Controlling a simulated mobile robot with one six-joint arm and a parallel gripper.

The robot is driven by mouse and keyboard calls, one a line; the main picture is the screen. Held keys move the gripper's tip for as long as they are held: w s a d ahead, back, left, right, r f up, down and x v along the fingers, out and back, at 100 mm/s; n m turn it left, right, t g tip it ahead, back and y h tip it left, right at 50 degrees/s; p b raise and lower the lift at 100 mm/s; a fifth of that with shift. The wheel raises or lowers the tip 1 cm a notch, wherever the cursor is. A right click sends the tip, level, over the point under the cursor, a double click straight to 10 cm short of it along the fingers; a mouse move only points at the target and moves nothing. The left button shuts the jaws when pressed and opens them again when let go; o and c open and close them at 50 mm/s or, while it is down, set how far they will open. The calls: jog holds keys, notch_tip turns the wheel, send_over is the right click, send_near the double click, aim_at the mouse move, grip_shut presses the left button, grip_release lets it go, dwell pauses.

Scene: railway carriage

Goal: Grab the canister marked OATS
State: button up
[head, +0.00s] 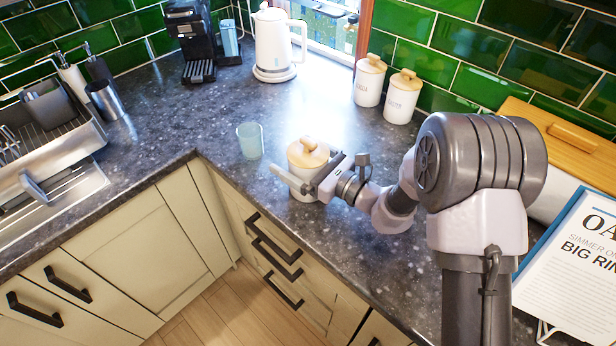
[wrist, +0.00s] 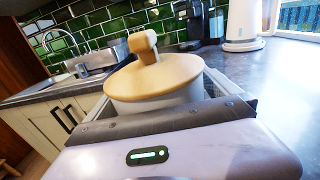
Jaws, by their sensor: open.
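A white canister with a wooden knobbed lid (head: 307,155) stands upright on the dark counter near its front edge. My gripper (head: 304,174) is open around its body, below the lid. In the wrist view the canister (wrist: 155,80) sits between the fingers; whether they touch it, I cannot tell. Its label is not visible. Two similar canisters stand by the green tiled wall, a left one (head: 369,82) and a right one (head: 402,98).
A pale blue-green cup (head: 250,141) stands just left of the held-around canister. A white kettle (head: 272,45) and a black coffee machine (head: 192,38) are at the back. A recipe book (head: 580,245) and wooden-lidded box (head: 565,140) are at right. The counter's middle is clear.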

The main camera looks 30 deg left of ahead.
jog(key=c, duration=1.9)
jog(key=shift+c, duration=0.7)
jog(key=shift+r, duration=0.2)
